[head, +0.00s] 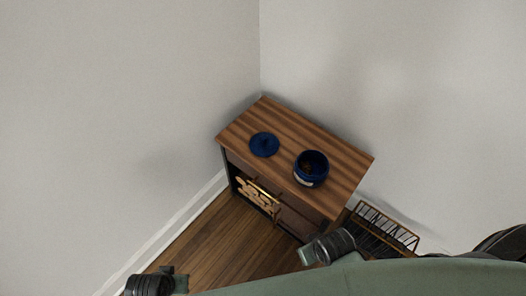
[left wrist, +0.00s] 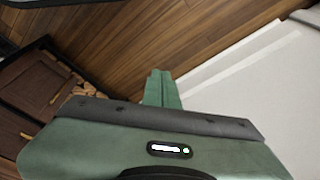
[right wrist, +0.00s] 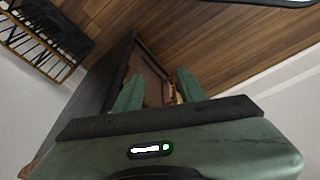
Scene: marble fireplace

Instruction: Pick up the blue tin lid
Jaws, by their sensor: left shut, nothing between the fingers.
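The round blue tin lid (head: 264,144) lies flat on the left part of the wooden cabinet's top (head: 290,122). The open blue tin (head: 311,169) stands to its right, apart from it, with something brown inside and a pale label. My left gripper (left wrist: 160,78) is shut and empty, low over the floor in front of the cabinet, well away from the lid. My right gripper (right wrist: 157,84) has its green fingers apart with nothing held, and is near the cabinet's front right corner in the head view (head: 306,256). Neither wrist view shows the lid.
A dark wire rack (head: 385,228) stands right of the cabinet. Grey walls meet behind the cabinet. The cabinet's front has an open compartment with light wood pieces (head: 255,196). Bare wooden floor (head: 215,240) lies to the front left.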

